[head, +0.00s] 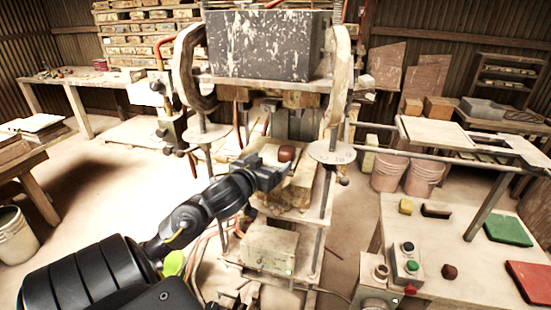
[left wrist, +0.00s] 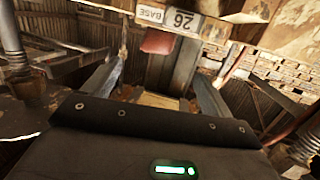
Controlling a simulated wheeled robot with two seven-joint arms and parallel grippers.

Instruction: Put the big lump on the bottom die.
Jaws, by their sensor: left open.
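The big lump (head: 286,153), reddish-brown and rounded, sits on the bottom die (head: 303,186) in the press, under the raised upper part. My left gripper (head: 276,172) is open at the near side of the lump, with its arm coming in from the lower left. In the left wrist view the lump (left wrist: 158,41) shows beyond the open fingers, apart from them and against the plate marked BASE 26, which appears upside down. The lump's underside cannot be seen clearly. My right gripper is not in view.
Press rods and round plates (head: 332,152) stand on both sides of the die. A button box (head: 408,265) and a small dark red lump (head: 449,271) are on the right table, with green (head: 508,230) and red (head: 530,282) pads. Pink buckets (head: 424,176) stand behind.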

